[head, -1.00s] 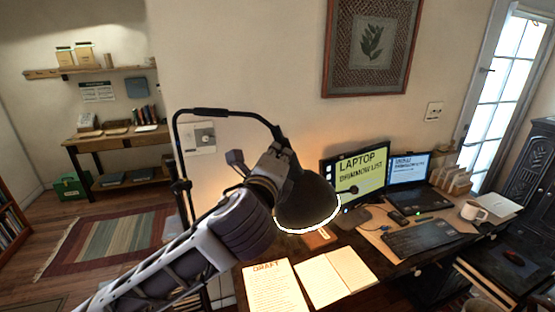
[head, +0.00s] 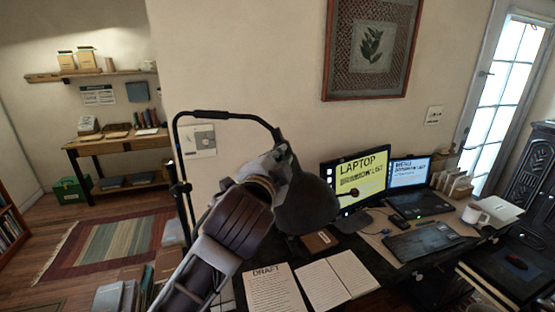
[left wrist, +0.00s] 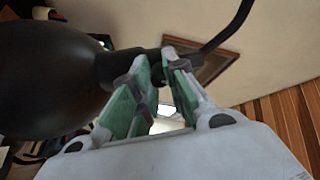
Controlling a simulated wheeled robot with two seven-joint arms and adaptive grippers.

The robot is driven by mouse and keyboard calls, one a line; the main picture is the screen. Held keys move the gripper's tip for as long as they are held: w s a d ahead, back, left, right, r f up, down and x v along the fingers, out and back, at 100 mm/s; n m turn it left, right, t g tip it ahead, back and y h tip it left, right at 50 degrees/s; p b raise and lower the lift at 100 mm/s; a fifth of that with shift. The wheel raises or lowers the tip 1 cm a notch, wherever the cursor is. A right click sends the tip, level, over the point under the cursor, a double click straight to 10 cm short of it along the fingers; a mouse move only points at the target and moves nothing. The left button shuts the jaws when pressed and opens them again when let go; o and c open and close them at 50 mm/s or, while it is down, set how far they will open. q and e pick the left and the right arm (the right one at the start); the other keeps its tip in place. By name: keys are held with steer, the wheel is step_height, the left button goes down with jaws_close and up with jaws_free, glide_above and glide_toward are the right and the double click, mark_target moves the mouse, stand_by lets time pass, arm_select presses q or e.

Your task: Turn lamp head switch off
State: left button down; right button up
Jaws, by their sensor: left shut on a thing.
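The lamp has a dark, dome-shaped head (head: 308,205) on a thin black curved arm (head: 225,114), standing at the left end of the desk. Its rim is dark, with no lit ring. My left gripper (head: 283,158) is at the back of the lamp head, where the head joins the arm. In the left wrist view the lamp head (left wrist: 45,75) fills the left side, and the fingers of my left gripper (left wrist: 158,88) are shut on the dark neck (left wrist: 135,66) behind it. The switch itself cannot be made out. My right gripper is not in view.
A wall shelf (head: 90,72) is at the far left.

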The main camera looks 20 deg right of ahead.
arm_select(q)
steer(key=n, duration=0.3)
steer(key=shift+r, duration=0.15)
steer(key=shift+n, duration=0.4)
steer(key=c, duration=1.4)
jaws_free()
steer(key=shift+o, duration=0.2)
steer(key=shift+v, duration=0.75)
steer(key=v, duration=1)
steer(key=shift+s+a, duration=0.2)
